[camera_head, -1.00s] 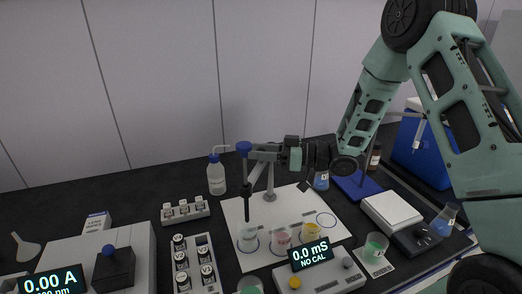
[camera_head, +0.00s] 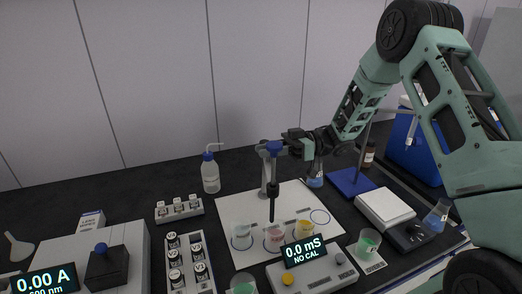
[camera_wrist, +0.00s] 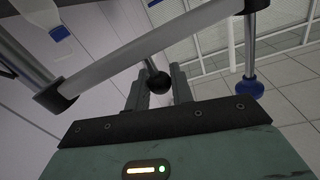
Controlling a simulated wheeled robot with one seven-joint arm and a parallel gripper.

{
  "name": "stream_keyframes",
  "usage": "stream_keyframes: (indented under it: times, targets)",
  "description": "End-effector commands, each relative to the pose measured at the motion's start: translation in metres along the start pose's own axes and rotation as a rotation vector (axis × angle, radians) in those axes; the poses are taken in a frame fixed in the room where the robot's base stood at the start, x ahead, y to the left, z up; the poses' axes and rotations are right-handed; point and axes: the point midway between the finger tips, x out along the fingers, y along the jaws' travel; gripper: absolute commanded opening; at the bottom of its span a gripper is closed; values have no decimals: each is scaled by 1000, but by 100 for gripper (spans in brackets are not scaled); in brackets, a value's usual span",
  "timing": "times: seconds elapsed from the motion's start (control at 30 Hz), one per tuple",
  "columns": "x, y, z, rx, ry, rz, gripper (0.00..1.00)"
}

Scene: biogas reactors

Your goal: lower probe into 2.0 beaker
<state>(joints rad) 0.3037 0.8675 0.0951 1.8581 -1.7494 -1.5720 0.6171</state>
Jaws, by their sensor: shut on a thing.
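The probe (camera_head: 272,187) hangs upright from a swing arm, with a blue cap on top and a dark lower body. Its tip appears over the pink beaker (camera_head: 274,239), near the rim; I cannot tell whether it is inside. A clear beaker (camera_head: 241,238) stands to the left and a yellow beaker (camera_head: 303,231) to the right. Their labels are too small to read. My gripper (camera_head: 293,144) is at the swing arm beside the probe. In the wrist view my gripper (camera_wrist: 158,88) is shut around a black ball knob (camera_wrist: 158,82), with the blue cap to the right.
The beakers stand on a white mat (camera_head: 233,206) with an empty ring at right. A conductivity meter (camera_head: 310,265) reading "0.0 mS NO CAL" stands in front. A wash bottle (camera_head: 210,175) stands behind left, a balance (camera_head: 388,208) at right, and a green beaker (camera_head: 368,243) at front right.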

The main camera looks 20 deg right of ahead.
Motion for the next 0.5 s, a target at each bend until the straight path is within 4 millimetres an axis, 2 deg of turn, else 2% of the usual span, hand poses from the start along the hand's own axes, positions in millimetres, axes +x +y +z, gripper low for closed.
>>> stream_keyframes:
  times: [0.4, 0.43, 0.5]
  targets:
    - [-5, 0, -1, -1, -9, -47, 0]
    - [-5, 0, -1, -1, -9, -47, 26]
    - [-5, 0, -1, -1, -9, -47, 42]
